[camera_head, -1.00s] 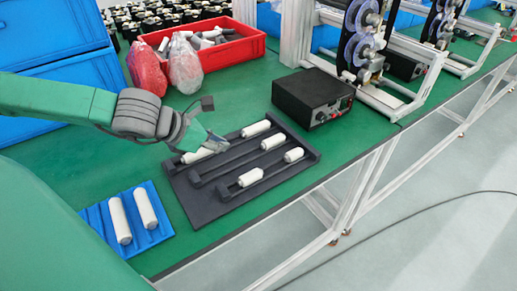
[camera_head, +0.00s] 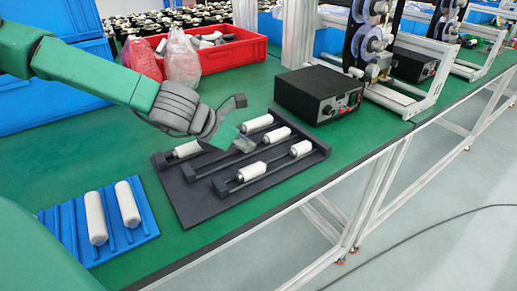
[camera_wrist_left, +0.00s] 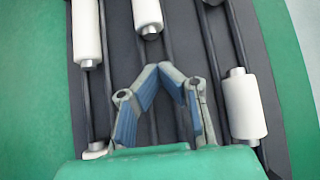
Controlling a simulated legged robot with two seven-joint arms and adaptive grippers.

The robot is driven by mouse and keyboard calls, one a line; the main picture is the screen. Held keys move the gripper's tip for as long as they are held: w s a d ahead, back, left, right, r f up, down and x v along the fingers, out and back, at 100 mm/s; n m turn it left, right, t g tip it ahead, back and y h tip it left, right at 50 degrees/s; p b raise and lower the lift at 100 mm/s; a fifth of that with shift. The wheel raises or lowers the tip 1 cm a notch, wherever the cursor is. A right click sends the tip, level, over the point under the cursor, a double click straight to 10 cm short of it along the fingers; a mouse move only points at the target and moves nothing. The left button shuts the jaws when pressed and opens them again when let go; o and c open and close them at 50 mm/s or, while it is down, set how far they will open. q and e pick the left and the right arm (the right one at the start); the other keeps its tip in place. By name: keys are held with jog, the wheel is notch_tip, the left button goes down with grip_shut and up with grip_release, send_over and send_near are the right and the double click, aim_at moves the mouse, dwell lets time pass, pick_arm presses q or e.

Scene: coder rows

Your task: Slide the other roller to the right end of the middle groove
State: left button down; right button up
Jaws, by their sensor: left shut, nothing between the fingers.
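A dark grooved tray (camera_head: 200,213) lies on the green table. The middle groove holds a white roller (camera_head: 275,137) near its right end; it also shows at the top of the left wrist view (camera_wrist_left: 148,14). My left gripper (camera_head: 243,146) is shut and empty, low over the middle groove, left of that roller and apart from it. Its fingertips (camera_wrist_left: 172,70) meet in the wrist view. The back groove has a right roller (camera_head: 257,123) and a left roller (camera_head: 186,150), partly hidden by my gripper. The front groove has a right roller (camera_head: 301,148) and another roller (camera_head: 251,170) further left.
A blue tray (camera_head: 72,235) with two white rollers is at the lower left. A black control box (camera_head: 318,95) stands behind the dark tray. A red crate (camera_head: 235,51) and plastic bags (camera_head: 182,60) are at the back. The table's front edge runs close to the dark tray.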

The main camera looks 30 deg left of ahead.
aim_at(266, 138)
pick_arm(q)
jog(key=shift+w+d, duration=0.15)
jog(key=shift+w, duration=0.9)
jog(key=shift+w+d, duration=0.15)
jog(key=shift+w, duration=0.1)
jog(key=shift+w+d+r, duration=0.1)
jog(key=shift+d+r, duration=0.1)
jog(key=shift+d, duration=0.2)
jog(key=shift+w+d+f, duration=0.15)
jog(key=shift+w, duration=0.85)
jog(key=shift+s, duration=0.15)
